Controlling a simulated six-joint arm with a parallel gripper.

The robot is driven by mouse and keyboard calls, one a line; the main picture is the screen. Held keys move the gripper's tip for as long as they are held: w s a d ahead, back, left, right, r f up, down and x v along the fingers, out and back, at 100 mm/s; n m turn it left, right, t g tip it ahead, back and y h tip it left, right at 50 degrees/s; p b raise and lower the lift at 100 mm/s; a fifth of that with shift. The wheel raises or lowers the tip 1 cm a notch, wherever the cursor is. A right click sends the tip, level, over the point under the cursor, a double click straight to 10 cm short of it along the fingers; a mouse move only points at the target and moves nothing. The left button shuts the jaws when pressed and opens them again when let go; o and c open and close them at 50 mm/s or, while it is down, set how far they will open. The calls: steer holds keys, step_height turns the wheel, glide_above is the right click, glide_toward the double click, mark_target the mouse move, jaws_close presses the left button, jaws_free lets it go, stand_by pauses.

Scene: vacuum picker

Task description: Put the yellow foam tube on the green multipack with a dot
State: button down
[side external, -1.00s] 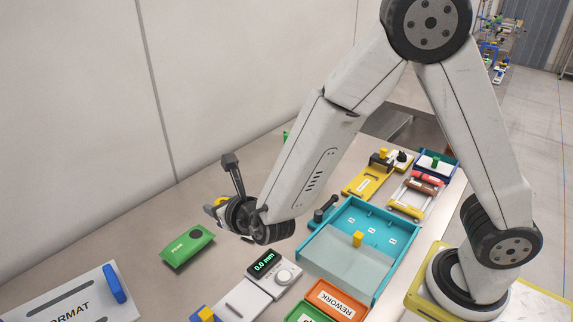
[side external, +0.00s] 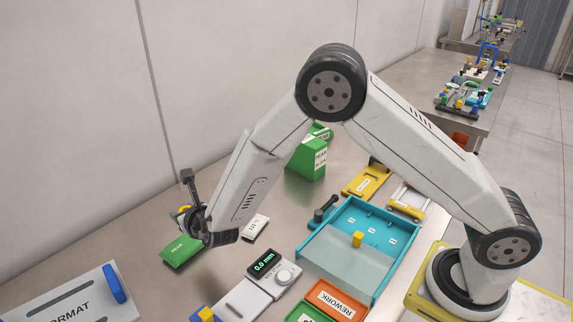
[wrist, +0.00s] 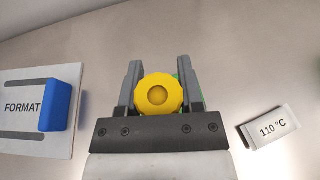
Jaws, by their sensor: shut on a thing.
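My gripper (wrist: 160,68) is shut on a yellow, round, scalloped piece (wrist: 158,94), seen end-on in the wrist view; I take it for the yellow foam tube. In the side view only a bit of the yellow piece (side external: 182,211) shows beside my wrist, which hides most of the gripper. The green multipack (side external: 176,251) lies flat on the table just below and in front of my wrist, its right part covered. Its dot is hidden now. In the wrist view a sliver of green (wrist: 202,93) shows behind the yellow piece. It appears to be held above the pack, apart from it.
A white 110 °C block (side external: 256,227) lies right of the pack. A FORMAT board (side external: 70,300) with a blue handle is at the left. A display unit (side external: 268,272), teal tray (side external: 388,212), orange REWORK bin (side external: 336,299) and tall green block (side external: 308,160) stand to the right.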

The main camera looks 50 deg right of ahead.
mark_target(183, 237)
steer(key=shift+w+a+f, duration=0.15)
steer(key=shift+w+f, duration=0.4)
steer(key=shift+f, duration=0.15)
steer(key=shift+w+a+f, duration=0.1)
steer(key=shift+w+f, duration=0.45)
steer(key=shift+f, duration=0.1)
steer(key=shift+w+f, duration=0.25)
steer(key=shift+f, duration=0.1)
steer(key=shift+a+f, duration=0.1)
steer(key=shift+f, duration=1.4)
steer(key=shift+f, duration=0.1)
steer(key=shift+c, duration=1.2)
jaws_free()
steer(key=v, duration=1.2)
